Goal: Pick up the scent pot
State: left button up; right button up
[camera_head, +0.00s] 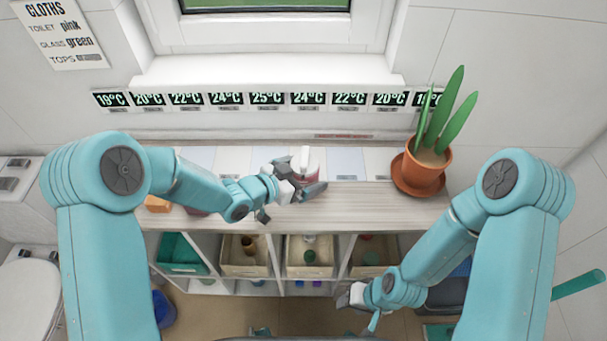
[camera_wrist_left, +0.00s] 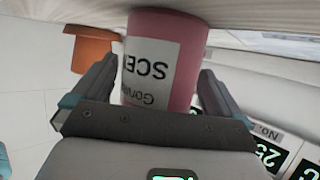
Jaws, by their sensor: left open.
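The scent pot (camera_head: 309,166) is a pink pot with a white label and stands on the shelf top below the window. In the left wrist view, which looks upside down, the scent pot (camera_wrist_left: 164,60) shows its "SCE..." label. My left gripper (camera_head: 302,190) is at the scent pot. In the left wrist view its open fingers (camera_wrist_left: 150,92) lie on either side of the pot, with small gaps visible. My right gripper (camera_head: 357,302) hangs low in front of the shelves, away from the pot; its fingers are too small to read.
A potted plant (camera_head: 422,165) in a terracotta pot and saucer stands right of the scent pot. Temperature displays (camera_head: 267,99) line the wall behind. Small items, including an orange block (camera_head: 157,204), sit left. Bins (camera_head: 245,269) fill the shelves below. The shelf top (camera_head: 365,197) is clear between pot and plant.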

aim_at(305, 156)
pick_arm(q)
jog(key=shift+s, duration=0.1)
jog(key=shift+d, duration=0.15)
jog(key=shift+c, duration=1.2)
jog(key=c, duration=1)
notch_tip(305, 156, up, 11)
notch_tip(305, 156, up, 9)
jog(key=p, duration=0.2)
jog(key=shift+r+p, duration=0.1)
jog(key=shift+p, duration=0.3)
